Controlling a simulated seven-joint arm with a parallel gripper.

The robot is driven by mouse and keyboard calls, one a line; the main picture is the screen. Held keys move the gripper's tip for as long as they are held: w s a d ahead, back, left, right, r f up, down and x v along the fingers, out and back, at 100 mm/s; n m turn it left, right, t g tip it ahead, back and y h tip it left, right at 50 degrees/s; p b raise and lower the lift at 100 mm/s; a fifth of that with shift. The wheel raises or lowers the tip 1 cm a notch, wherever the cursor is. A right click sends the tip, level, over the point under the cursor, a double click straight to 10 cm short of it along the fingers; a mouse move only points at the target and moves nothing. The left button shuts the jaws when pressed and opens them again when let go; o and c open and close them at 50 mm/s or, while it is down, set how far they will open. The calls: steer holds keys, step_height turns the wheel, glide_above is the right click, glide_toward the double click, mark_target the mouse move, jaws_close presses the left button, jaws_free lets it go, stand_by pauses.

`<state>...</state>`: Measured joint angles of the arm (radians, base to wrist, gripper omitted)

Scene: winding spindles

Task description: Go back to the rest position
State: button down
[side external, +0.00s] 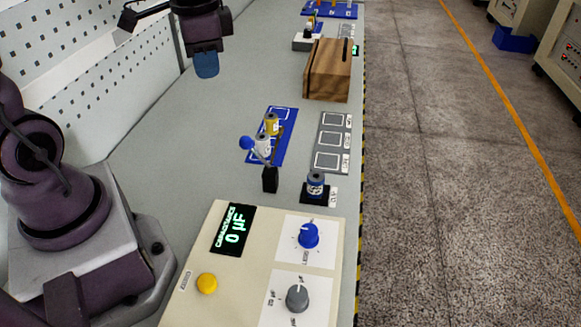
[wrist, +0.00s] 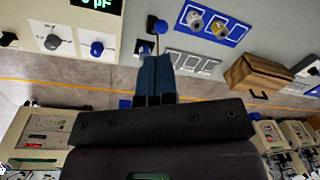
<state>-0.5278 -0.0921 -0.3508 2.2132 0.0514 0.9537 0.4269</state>
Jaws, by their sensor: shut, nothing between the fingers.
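My gripper (side external: 207,66) is at the top of the side view, raised above the grey bench and clear of every object. Its blue fingers are together and hold nothing. In the wrist view the shut fingers (wrist: 155,78) point away from the camera, over the bench edge in the picture. The bench (side external: 135,150) runs along the left and middle of the side view.
A cream meter (side external: 213,285) reads 0 µF.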

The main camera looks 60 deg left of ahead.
steer(key=s+d+r+n+t, duration=0.3)
steer(key=s+d+r+t, duration=0.2)
steer(key=s, duration=0.3)
steer(key=shift+d+r+h, duration=0.35)
steer(key=shift+r+h, duration=0.05)
steer(key=shift+r, duration=0.35)
